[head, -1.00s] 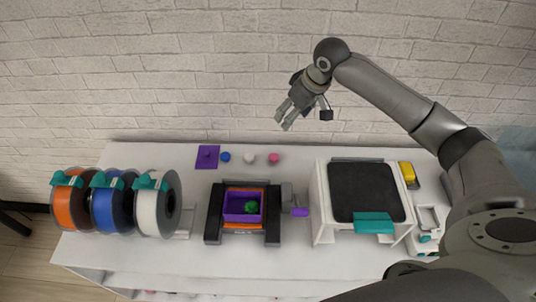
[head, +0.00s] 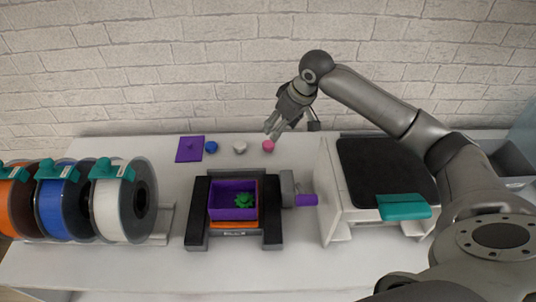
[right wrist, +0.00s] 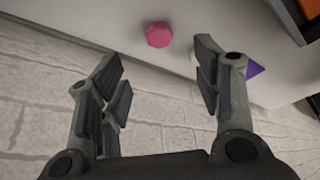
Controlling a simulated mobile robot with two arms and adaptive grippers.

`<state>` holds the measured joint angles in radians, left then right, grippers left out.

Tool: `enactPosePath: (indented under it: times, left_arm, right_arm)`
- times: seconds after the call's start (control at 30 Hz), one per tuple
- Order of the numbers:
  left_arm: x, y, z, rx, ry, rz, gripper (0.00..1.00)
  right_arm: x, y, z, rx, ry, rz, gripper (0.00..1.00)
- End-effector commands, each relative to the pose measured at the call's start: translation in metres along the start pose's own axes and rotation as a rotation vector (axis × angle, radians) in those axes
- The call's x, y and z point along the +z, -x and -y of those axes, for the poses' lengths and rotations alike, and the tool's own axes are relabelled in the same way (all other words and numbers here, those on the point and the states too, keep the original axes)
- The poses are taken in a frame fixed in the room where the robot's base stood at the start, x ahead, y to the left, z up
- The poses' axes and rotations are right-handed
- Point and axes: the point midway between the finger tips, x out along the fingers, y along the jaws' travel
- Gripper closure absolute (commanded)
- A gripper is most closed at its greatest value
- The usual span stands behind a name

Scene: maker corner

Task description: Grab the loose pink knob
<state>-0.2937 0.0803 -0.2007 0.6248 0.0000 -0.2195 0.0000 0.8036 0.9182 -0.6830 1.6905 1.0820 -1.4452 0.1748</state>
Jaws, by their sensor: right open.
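The loose pink knob (head: 268,146) lies on the white table near its back edge, at the right end of a short row of knobs. My right gripper (head: 289,128) is above the back of the table, close to the pink knob, and is open and empty. In the right wrist view the pink knob (right wrist: 159,35) sits beyond and roughly between the open fingers (right wrist: 155,85), apart from them. A white knob (head: 239,148) and a blue knob (head: 211,147) lie to its left. My left gripper is not in view.
A purple plate (head: 190,149) lies left of the knobs. In front stands a dark machine (head: 197,215) with a purple box (head: 232,188) holding a green piece (head: 244,201). A white-framed printer (head: 335,205) stands at right, filament spools (head: 125,200) at left. A brick wall is behind.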

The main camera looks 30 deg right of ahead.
Motion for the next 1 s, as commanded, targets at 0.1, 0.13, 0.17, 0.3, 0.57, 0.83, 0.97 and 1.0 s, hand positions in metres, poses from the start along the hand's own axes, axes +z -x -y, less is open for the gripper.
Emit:
enactPosePath:
  times: [0.1,0.13,0.17,0.3,0.57,0.83,0.97,1.0]
  left_arm:
    - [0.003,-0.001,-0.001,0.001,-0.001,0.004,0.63]
    - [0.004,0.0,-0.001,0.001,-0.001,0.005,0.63]
    - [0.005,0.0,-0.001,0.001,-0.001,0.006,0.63]
    - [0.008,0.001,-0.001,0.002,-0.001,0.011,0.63]
    - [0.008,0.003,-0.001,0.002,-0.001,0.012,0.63]
    - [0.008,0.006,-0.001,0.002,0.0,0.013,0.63]
    - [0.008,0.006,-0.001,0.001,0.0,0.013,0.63]
    - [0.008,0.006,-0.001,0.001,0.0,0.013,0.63]
  right_arm:
    - [0.001,-0.016,0.0,-0.001,-0.002,0.003,0.41]
    - [0.001,-0.021,0.001,-0.002,-0.002,0.003,0.41]
    - [0.001,-0.026,0.001,-0.003,-0.001,0.003,0.41]
    - [0.0,-0.046,0.001,-0.002,-0.001,0.002,0.41]
    - [-0.002,-0.068,0.0,-0.002,-0.001,0.002,0.41]
    - [-0.003,-0.103,-0.001,-0.001,0.0,0.002,0.41]
    - [-0.003,-0.108,-0.001,0.0,0.001,0.0,0.41]
    - [-0.003,-0.108,-0.001,0.0,0.001,0.0,0.41]
